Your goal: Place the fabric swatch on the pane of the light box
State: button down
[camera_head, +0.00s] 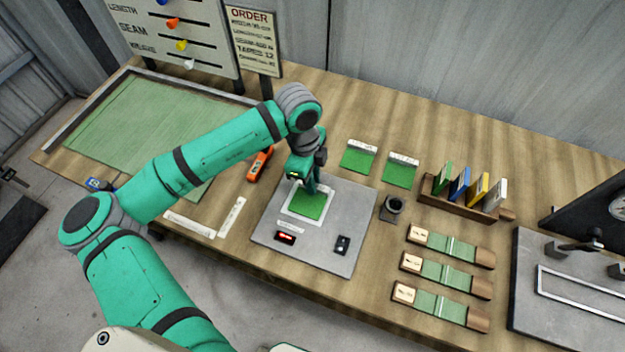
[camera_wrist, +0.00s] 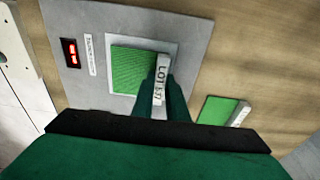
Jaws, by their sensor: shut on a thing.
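The fabric swatch (camera_head: 308,206) is a green square with a white label strip. In the wrist view the swatch (camera_wrist: 131,68) lies flat over the pane, its strip reading LOT and a number. My gripper (camera_head: 306,188) is shut on that strip; its fingers also show in the wrist view (camera_wrist: 162,90). The pane (camera_wrist: 121,36) is a pale rectangle on the grey light box (camera_head: 333,252); its border shows around part of the swatch. My gripper hides part of the pane and strip. I cannot tell whether the swatch touches the pane.
Two similar green swatches (camera_head: 358,158) (camera_head: 401,171) lie behind the light box. A rack of coloured cards (camera_head: 466,203) and a small dark cup (camera_head: 393,207) stand right of it. Several strapped samples (camera_head: 445,272) lie at front right. An orange tool (camera_head: 260,164) lies left.

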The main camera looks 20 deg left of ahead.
jog(key=shift+f, duration=0.2)
jog(key=c, duration=1.7)
grip_release()
jog(key=shift+c, duration=0.2)
jog(key=shift+r, duration=0.1)
notch_tip(320, 180, up, 12)
jog(key=a, duration=0.1)
jog(key=shift+a, duration=0.25)
